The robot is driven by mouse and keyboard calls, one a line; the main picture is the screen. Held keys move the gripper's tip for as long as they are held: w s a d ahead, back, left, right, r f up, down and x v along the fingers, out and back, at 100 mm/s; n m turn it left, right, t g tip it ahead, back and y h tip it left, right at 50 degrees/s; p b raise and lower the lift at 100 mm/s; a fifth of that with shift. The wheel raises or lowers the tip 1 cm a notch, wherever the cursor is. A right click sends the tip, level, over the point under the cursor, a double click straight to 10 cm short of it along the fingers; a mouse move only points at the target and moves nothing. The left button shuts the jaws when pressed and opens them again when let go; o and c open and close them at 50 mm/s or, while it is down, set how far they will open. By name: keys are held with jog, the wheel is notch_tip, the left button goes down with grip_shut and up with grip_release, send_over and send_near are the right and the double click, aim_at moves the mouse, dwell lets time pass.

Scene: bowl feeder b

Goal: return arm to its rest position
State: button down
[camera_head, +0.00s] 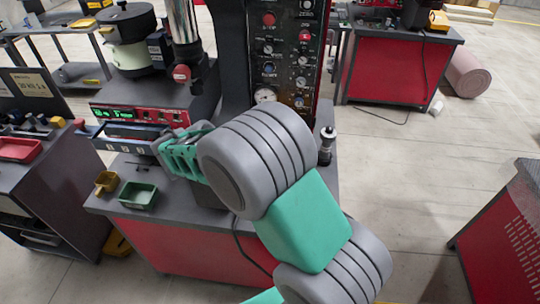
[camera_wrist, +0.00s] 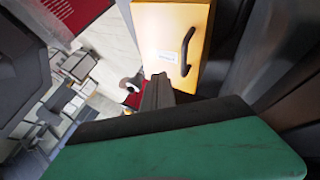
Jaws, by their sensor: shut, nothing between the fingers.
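My arm reaches up from the lower edge of the head view and bends left across the front of the red workbench (camera_head: 190,245). My gripper (camera_wrist: 157,92) is shut and empty in the wrist view, its dark fingers together beyond the teal housing. In the head view the gripper end is left of the large grey joint, in front of the machine with the green display (camera_head: 125,114). The fingertips are hard to make out there. In the wrist view a yellow panel (camera_wrist: 170,30) with a dark handle is beyond the fingers.
A green tray (camera_head: 138,196) and a small yellow scoop (camera_head: 106,182) lie on the bench's left. A dark control panel (camera_head: 290,50) rises behind my arm. A black and silver fitting (camera_head: 326,145) stands to the right. Floor (camera_head: 420,170) on the right is open.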

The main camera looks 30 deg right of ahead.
jog(key=s+a+r+n+t+y, duration=0.1)
jog(key=s+a+r+n+y, duration=0.1)
jog(key=s+a+r+y, duration=0.2)
jog(key=s+a+r+n+t+y, duration=0.2)
jog(key=s+a+r+n+y, duration=0.1)
jog(key=s, duration=0.7)
jog(key=a+r+y, duration=0.1)
jog(key=a+r, duration=0.1)
jog(key=a, duration=0.1)
jog(key=shift+s+a+r+y+b, duration=0.15)
jog(key=shift+a+r+y+b, duration=0.05)
jog(key=shift+r+y+b, duration=0.15)
